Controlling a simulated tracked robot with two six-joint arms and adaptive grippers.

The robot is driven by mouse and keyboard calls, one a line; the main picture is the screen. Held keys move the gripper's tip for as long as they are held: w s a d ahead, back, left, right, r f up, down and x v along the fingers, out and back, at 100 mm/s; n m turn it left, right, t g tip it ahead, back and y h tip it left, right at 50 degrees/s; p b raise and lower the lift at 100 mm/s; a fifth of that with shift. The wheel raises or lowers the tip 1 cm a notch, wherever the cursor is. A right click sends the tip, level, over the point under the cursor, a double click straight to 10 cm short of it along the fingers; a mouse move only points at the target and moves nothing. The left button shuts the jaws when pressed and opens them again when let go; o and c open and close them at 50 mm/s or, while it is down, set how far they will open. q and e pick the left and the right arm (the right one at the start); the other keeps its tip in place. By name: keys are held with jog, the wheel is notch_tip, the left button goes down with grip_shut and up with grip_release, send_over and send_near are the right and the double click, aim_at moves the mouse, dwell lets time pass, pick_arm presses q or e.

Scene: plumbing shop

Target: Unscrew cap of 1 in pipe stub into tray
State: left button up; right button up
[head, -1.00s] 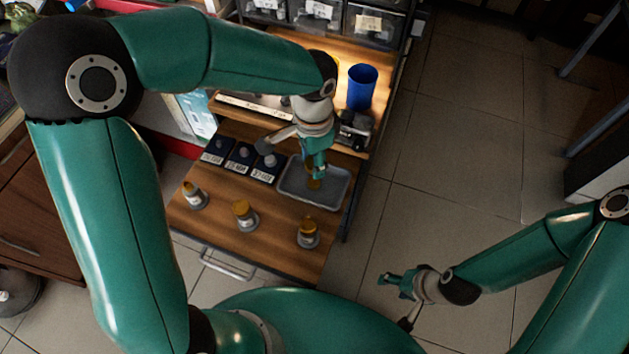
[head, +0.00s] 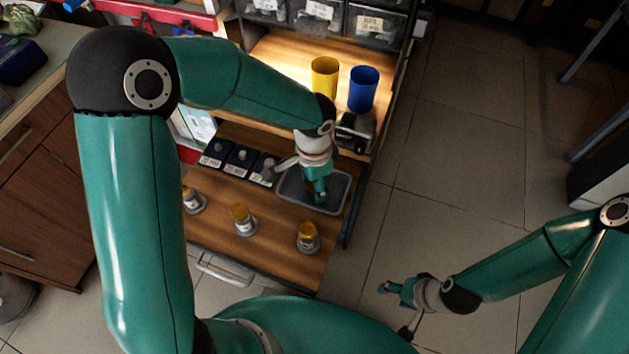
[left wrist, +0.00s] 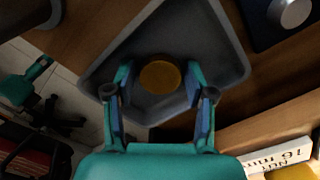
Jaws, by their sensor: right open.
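My left gripper (head: 318,198) points down into the grey tray (head: 337,206) on the cart's wooden shelf. In the left wrist view a round brass cap (left wrist: 159,76) lies between the two fingertips, over the floor of the tray (left wrist: 227,45). I cannot tell whether the fingers grip it or stand just clear of it. The head view hides this cap behind the gripper. My right gripper (head: 384,288) is open and empty, over the floor.
Several dark labelled blocks (head: 238,161) stand left of the tray. A yellow cup (head: 324,76) and a blue cup (head: 363,89) stand on the upper shelf behind it. Grey bins (head: 318,18) are at the back. The tiled floor on the right is mostly clear.

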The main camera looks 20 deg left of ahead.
pick_arm(q)
jog(key=shift+o, duration=0.5)
jog(key=shift+r, duration=0.1)
jog(key=shift+r, duration=0.15)
notch_tip(320, 180, up, 12)
jog(key=p, duration=0.3)
jog(key=shift+f, duration=0.2)
